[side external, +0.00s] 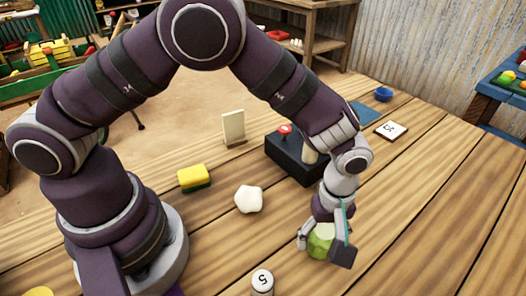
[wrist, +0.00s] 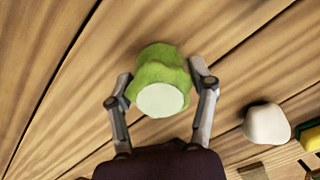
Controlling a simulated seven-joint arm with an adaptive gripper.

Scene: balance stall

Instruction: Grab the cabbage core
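The cabbage core is a chunky green piece (side external: 321,240) low at the wooden table, right of the middle in the side external view. In the wrist view the cabbage core (wrist: 160,72) shows a pale round cut face turned toward the camera. My gripper (side external: 325,243) points down with one finger on each side of it. In the wrist view my gripper's fingers (wrist: 160,82) flank it closely, with little or no gap. I cannot tell whether both fingers press on it, or whether it rests on the table.
A white lump (side external: 248,199) and a yellow-green sponge (side external: 194,178) lie to the left. A black box with a red knob (side external: 290,160) stands behind my gripper. A white can marked 5 (side external: 262,282) stands at the front. The table right of my gripper is clear.

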